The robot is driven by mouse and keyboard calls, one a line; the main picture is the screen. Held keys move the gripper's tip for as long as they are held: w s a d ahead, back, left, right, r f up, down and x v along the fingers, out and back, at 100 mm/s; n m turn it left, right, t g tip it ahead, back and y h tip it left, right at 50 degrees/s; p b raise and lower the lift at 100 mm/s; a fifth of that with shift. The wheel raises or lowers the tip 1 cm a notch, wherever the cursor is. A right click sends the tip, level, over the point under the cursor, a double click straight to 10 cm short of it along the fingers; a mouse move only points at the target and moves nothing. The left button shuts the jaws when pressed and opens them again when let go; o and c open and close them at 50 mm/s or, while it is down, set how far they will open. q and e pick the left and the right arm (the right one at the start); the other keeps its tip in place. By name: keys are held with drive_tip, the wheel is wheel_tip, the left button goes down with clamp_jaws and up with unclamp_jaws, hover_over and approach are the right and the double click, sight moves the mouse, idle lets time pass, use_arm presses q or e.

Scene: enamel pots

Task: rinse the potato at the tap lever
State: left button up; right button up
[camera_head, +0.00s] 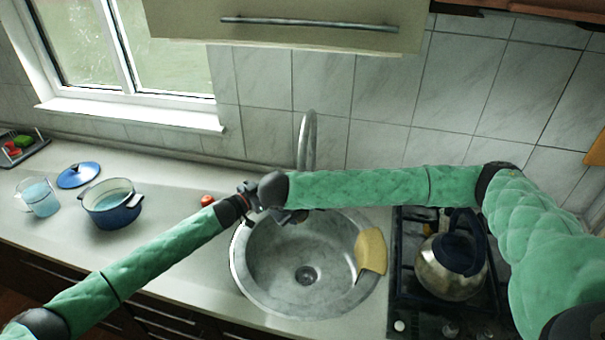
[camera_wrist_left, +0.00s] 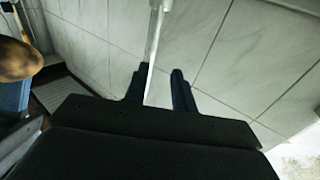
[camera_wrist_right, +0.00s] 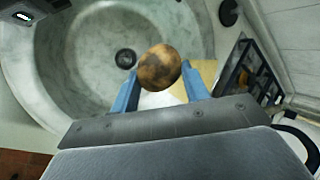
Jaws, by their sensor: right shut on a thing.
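The brown potato (camera_wrist_right: 160,67) is held between the fingers of my right gripper (camera_wrist_right: 161,88), over the sink bowl in the right wrist view. The potato also shows at the left edge of the left wrist view (camera_wrist_left: 15,60). The silver tap (camera_head: 309,140) rises behind the sink (camera_head: 262,278); I cannot make out its lever separately. In the left wrist view, a slim metal part of the tap (camera_wrist_left: 156,50) runs down between the parted fingers of my left gripper (camera_wrist_left: 158,85); I cannot tell whether they touch it. In the head view both wrists meet near the sink's back left.
A yellow cloth (camera_head: 371,251) lies over the sink's right rim. A kettle (camera_head: 450,270) stands on the hob at right. A blue pot (camera_head: 112,215), its lid (camera_head: 78,175) and a jug (camera_head: 40,198) stand at left. A small red thing (camera_head: 207,200) is beside my left forearm.

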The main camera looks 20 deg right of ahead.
use_arm(q)
drive_tip(key=x, duration=0.8)
drive_tip(key=s+f+x, duration=0.1)
drive_tip(key=x, duration=0.3)
drive_tip(key=shift+d, duration=0.3)
drive_tip(key=shift+c, duration=0.3)
clamp_jaws()
